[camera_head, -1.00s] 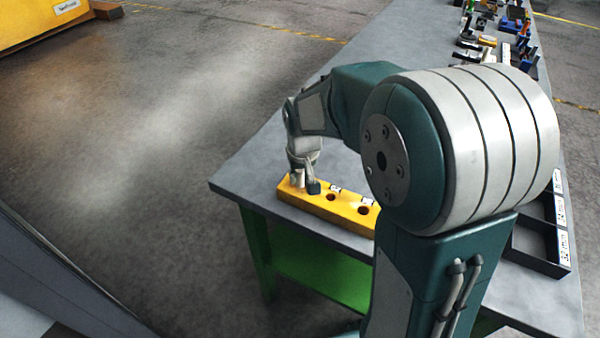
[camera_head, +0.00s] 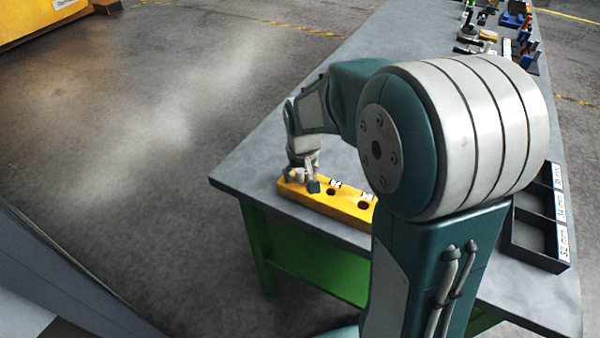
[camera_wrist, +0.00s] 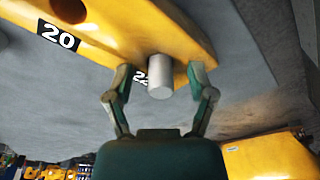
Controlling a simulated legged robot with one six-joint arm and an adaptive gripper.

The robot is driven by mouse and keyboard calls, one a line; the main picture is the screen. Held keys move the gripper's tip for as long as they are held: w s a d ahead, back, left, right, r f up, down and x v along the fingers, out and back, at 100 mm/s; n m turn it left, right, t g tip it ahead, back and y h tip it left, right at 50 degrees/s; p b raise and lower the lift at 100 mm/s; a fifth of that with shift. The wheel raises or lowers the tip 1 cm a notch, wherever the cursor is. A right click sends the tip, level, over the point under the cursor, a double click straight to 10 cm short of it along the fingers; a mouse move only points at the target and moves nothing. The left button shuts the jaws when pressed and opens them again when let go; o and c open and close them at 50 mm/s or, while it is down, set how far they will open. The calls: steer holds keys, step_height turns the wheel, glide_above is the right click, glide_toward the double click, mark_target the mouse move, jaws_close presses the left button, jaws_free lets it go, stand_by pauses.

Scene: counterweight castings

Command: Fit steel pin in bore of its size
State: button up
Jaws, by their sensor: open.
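The yellow block (camera_head: 345,212) lies near the table's left corner, with dark bores and white number labels on top. In the wrist view the steel pin (camera_wrist: 160,77) is a plain grey cylinder standing at the end of the yellow block (camera_wrist: 130,22), beside a label that seems to read 22 and is partly hidden. How deep the pin sits is not clear. My gripper (camera_wrist: 160,84) is open, with one finger on each side of the pin and gaps between. In the head view my gripper (camera_head: 303,180) is low over the block's left end.
An empty bore (camera_wrist: 68,10) shows beside the label 20. A black tray (camera_head: 537,262) with labelled compartments, one marked 32 mm, stands at the right table edge. Several small tools (camera_head: 500,30) lie at the far end.

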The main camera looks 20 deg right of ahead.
step_height(320, 180, up, 12)
steer(key=s, duration=0.1)
steer(key=shift+s+f, duration=0.15)
steer(key=shift+s, duration=0.25)
stand_by(0.4)
steer(key=s+r+t, duration=0.2)
steer(key=s+t, duration=0.1)
steer(key=s, duration=1.6)
steer(key=shift+t, duration=0.4)
steer(key=shift+r, duration=0.1)
